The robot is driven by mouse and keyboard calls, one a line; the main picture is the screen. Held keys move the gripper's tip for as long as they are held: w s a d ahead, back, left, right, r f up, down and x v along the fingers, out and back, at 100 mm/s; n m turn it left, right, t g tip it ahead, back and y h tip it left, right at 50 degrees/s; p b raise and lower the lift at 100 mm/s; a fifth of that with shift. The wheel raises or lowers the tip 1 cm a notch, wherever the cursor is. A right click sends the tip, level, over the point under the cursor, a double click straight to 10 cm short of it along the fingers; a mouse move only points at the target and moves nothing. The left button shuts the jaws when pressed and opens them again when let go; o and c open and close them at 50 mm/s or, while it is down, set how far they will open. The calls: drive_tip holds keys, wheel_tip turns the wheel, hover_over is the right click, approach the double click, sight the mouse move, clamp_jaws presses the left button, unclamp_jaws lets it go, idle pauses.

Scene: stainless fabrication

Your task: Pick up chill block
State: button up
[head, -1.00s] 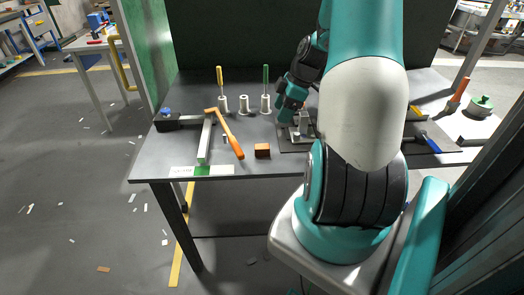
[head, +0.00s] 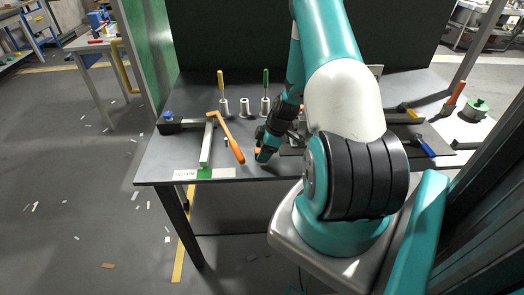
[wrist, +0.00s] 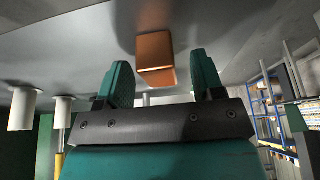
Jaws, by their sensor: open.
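The chill block looks to be the copper-brown block (wrist: 154,48) on the grey table, seen in the wrist view just beyond and between my fingertips. There is a gap on either side of it. My gripper (wrist: 161,72) is open, with one teal finger to the left of the block and one to the right. In the head view my gripper (head: 263,153) is low over the front part of the table and hides most of the block; only a small orange-brown patch shows beside the fingers.
An orange-handled hammer (head: 232,142) and a light bar (head: 206,146) lie left of my gripper. White cylindrical holders (head: 244,107) stand behind, two with upright tools. A blue-handled brush (head: 426,145) lies on a dark mat at right. The table's front edge is close.

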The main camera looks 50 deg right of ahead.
drive_tip(key=shift+w+f, duration=0.1)
drive_tip(key=shift+f, duration=0.2)
clamp_jaws()
drive_tip(key=shift+r, duration=0.1)
